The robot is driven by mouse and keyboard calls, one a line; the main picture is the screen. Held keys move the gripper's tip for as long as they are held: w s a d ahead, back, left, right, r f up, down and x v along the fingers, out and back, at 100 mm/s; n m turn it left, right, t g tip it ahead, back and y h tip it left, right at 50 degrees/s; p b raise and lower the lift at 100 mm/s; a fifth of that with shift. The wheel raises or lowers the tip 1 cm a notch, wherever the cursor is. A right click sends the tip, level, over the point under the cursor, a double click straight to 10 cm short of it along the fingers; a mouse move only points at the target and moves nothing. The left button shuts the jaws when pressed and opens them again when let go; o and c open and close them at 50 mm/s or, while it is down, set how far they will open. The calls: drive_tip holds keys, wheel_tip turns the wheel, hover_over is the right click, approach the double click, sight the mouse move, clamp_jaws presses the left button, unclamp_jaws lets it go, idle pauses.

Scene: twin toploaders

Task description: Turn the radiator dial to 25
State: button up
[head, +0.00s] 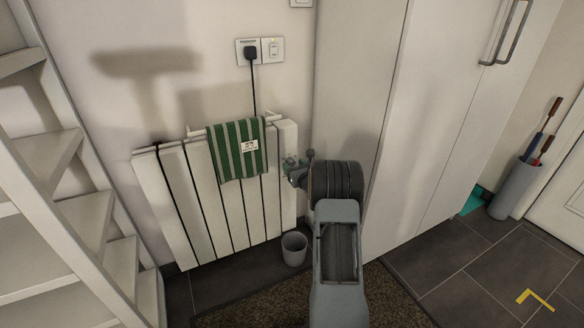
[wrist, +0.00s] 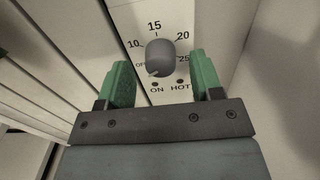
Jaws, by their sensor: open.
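The white radiator (head: 214,217) stands against the wall in the head view. Its dark grey dial (wrist: 160,55) shows in the wrist view on a white panel marked OFF, 10, 15, 20, 25. A small nub at the dial's lower left seems to be its pointer, nearer OFF than 25, though it is too small to be sure. My gripper (wrist: 160,66) is open, with one green finger on each side of the dial and visible gaps to it. In the head view my gripper (head: 298,170) is at the radiator's right end; the dial is hidden there.
A green striped towel (head: 236,151) hangs over the radiator. A grey bin (head: 294,248) stands on the floor below. A white cabinet (head: 420,120) is close on the right, shelves (head: 70,190) on the left. A plug (head: 251,53) with a cord is above.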

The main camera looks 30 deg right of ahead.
drive_tip(key=shift+w+d, duration=0.1)
drive_tip(key=shift+w, duration=0.85)
drive_tip(key=c, duration=0.9)
